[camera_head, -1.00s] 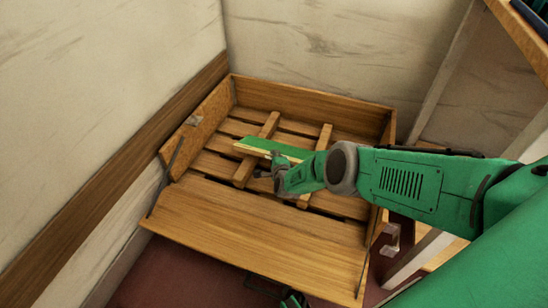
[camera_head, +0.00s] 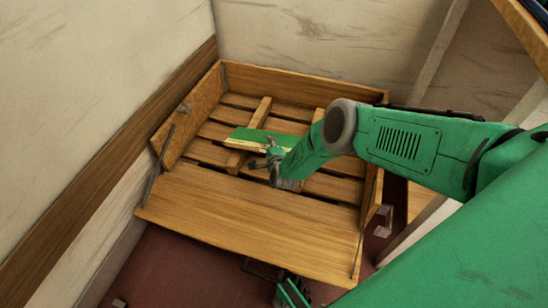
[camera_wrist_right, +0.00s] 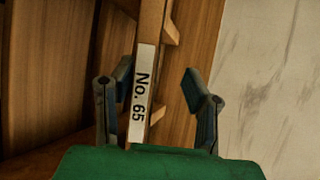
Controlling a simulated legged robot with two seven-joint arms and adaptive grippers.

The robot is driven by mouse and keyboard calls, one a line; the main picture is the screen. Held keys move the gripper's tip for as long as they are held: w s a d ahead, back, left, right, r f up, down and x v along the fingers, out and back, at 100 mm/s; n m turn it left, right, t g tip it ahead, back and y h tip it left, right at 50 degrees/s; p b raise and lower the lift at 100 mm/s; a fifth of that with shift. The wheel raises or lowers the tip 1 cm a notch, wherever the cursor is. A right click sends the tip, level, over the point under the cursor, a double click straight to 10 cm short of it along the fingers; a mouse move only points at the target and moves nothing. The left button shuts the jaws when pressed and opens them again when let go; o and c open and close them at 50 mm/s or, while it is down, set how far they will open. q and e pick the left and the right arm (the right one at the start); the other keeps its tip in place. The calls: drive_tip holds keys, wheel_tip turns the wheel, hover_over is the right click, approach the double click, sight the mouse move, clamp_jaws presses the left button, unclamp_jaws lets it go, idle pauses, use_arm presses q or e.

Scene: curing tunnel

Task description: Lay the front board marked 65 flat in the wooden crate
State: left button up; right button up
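The front board marked 65 (camera_head: 253,138) has a green face and a pale wooden edge. It is inside the wooden crate (camera_head: 250,220), over the slats; I cannot tell whether it lies fully flat. In the right wrist view its edge carries a white "No. 65" label (camera_wrist_right: 142,95).
The crate has a slatted floor with two raised crosspieces and a lowered front panel. A wall with a wooden rail (camera_head: 110,165) runs along the left, and another wall (camera_head: 310,45) stands behind. A wooden shelf edge (camera_head: 525,35) is at upper right.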

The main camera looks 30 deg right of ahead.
drive_tip(key=v, duration=0.9)
idle(0.8)
drive_tip(key=s+a+n+g+y, duration=0.3)
drive_tip(key=s+a+n, duration=0.2)
drive_tip(key=s+n, duration=0.25)
drive_tip(key=s+a+n+g+y, duration=0.25)
drive_tip(key=s+a+n, duration=0.25)
drive_tip(key=s+n, duration=0.3)
drive_tip(key=s+d+r+n+g+h, duration=0.1)
drive_tip(key=s+d+r+n+g, duration=0.15)
drive_tip(key=s, duration=0.45)
drive_tip(key=s+d+r+n+g, duration=0.2)
drive_tip(key=s+r+n, duration=0.15)
drive_tip(key=s, duration=0.35)
drive_tip(key=s+d+r+n+g+h, duration=0.1)
drive_tip(key=s+d+r+n+g, duration=0.15)
drive_tip(key=s, duration=0.35)
wheel_tip(320, 180, up, 19)
drive_tip(key=p, duration=1.8)
drive_tip(key=shift+s, duration=0.45)
